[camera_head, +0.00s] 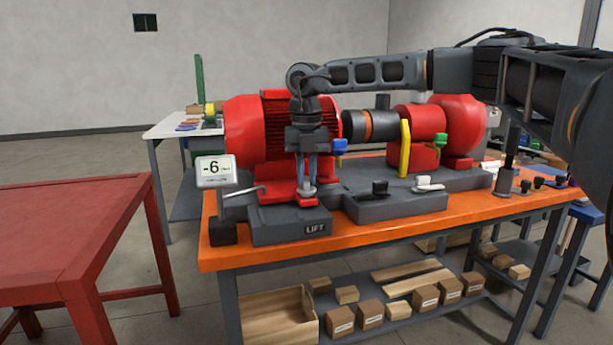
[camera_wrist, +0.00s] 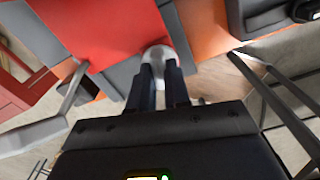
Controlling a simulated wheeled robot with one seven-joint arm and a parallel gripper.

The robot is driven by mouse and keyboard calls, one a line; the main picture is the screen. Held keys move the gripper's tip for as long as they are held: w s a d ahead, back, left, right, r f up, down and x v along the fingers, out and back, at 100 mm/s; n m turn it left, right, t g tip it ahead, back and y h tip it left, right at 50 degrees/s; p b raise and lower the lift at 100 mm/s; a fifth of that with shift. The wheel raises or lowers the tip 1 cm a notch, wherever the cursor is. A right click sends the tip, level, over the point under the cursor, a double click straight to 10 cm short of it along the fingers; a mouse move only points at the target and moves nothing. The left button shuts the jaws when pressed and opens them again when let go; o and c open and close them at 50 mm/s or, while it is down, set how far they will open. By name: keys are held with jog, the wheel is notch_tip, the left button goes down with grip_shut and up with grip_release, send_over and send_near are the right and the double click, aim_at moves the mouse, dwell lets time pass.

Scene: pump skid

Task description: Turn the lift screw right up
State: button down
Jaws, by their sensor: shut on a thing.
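The lift screw (camera_head: 307,191) stands upright at the red motor foot, above the grey block marked LIFT (camera_head: 290,228). Its pale round head (camera_wrist: 156,52) shows between my fingertips in the wrist view. My gripper (camera_head: 308,178) points straight down and is shut on the screw; it also shows in the wrist view (camera_wrist: 158,72). The fingers hide part of the screw. A small display (camera_head: 216,169) left of the screw reads -6; its smaller unit text is hard to read.
The red motor (camera_head: 253,130) stands close behind my gripper. A blue-headed part (camera_head: 340,146) is just to its right, and a yellow piece (camera_head: 405,150) stands farther right. The orange bench top (camera_head: 400,234) is clear along its front. A red table (camera_head: 70,230) is at left.

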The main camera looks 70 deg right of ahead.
aim_at(307, 179)
jog(key=shift+m, duration=1.5)
jog(key=shift+b, duration=0.3)
jog(key=c, duration=1.1)
grip_release()
notch_tip(307, 179, up, 8)
jog(key=shift+f+p, duration=0.1)
jog(key=shift+p, duration=0.25)
